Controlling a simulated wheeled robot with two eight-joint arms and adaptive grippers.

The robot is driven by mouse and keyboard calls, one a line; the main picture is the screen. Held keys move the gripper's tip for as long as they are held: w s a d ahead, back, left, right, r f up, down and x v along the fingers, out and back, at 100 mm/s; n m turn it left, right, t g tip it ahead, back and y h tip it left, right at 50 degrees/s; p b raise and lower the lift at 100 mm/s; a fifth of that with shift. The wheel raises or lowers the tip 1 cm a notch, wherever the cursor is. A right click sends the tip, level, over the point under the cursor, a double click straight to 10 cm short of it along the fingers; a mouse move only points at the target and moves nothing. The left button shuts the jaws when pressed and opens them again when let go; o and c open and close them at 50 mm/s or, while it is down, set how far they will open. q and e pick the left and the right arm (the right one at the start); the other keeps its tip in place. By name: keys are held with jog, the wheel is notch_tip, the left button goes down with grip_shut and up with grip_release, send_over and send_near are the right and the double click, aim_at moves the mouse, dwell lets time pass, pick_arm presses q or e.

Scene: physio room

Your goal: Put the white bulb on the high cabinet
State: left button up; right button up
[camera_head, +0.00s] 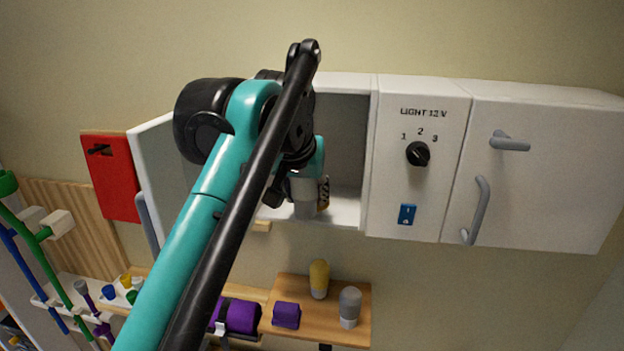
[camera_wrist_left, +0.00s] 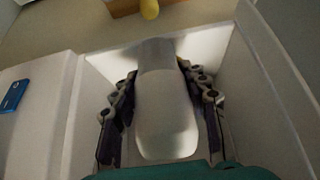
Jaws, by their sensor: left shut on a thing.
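My left gripper (camera_head: 312,194) is inside the open compartment of the white high cabinet (camera_head: 345,205), which hangs on the wall. It is shut on the white bulb (camera_head: 304,192), whose pale end points down above the cabinet floor. In the left wrist view the bulb (camera_wrist_left: 166,115) fills the space between the two dark fingers (camera_wrist_left: 165,112), with the white compartment walls around it. I cannot tell whether the bulb touches the floor. My left arm hides much of the compartment in the head view. My right gripper is out of view.
The cabinet's left door (camera_head: 160,165) stands open. To the right are a panel with a black knob (camera_head: 418,153) and a closed door (camera_head: 540,165). Below, a wooden shelf (camera_head: 290,290) holds a yellow bulb (camera_head: 319,277), a grey bulb (camera_head: 350,304) and a purple block (camera_head: 286,315).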

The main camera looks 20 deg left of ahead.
aim_at(309, 183)
pick_arm(q)
jog(key=w, duration=0.2)
jog(key=w+a, duration=0.1)
jog(key=shift+w+f, duration=0.1)
jog(key=shift+w, duration=0.3)
jog(key=shift+w+a, duration=0.1)
jog(key=shift+w, duration=0.1)
jog(key=shift+w+p, duration=0.3)
jog(key=shift+w, duration=0.05)
jog(key=shift+w+a+f, duration=0.1)
jog(key=shift+w+a, duration=0.1)
jog(key=shift+w, duration=0.45)
jog(key=shift+w+a, duration=0.15)
jog(key=shift+w, duration=0.45)
jog(key=shift+x, duration=0.85)
jog(key=shift+s+d, duration=0.1)
jog(key=shift+s, duration=0.5)
jog(key=o, duration=1)
jog(key=shift+f, duration=0.1)
jog(key=o, duration=0.3)
jog(key=shift+w, duration=0.3)
jog(key=shift+o, duration=0.2)
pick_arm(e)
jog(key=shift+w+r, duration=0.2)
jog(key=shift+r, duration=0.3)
pick_arm(q)
jog(key=shift+s, duration=0.1)
